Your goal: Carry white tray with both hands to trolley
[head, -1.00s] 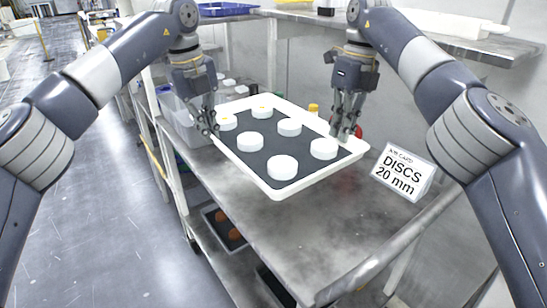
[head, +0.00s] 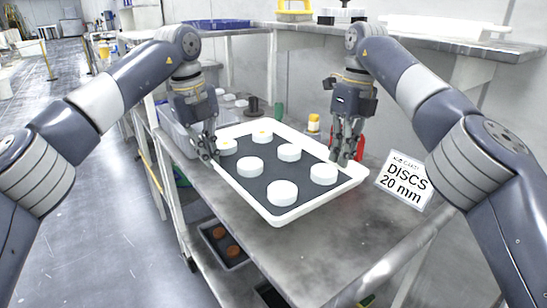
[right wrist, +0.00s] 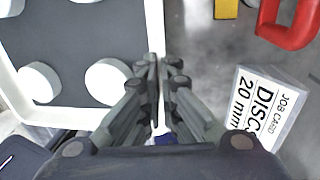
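The white tray (head: 327,204) has a dark inner mat and carries several round white discs, two with yellow marks on top. It is at the middle of the head view over the steel table. My left gripper (head: 208,155) is shut on its left rim. My right gripper (head: 346,156) is shut on its right rim; in the right wrist view its fingers (right wrist: 158,70) close around the rim near a corner (right wrist: 154,25). I cannot tell whether the tray touches the table. No trolley can be made out for certain.
A job card reading "DISCS 20 mm" (head: 404,182) stands on the table right of the tray. A clear bin (head: 180,135) is at the left. Floor at the left is open.

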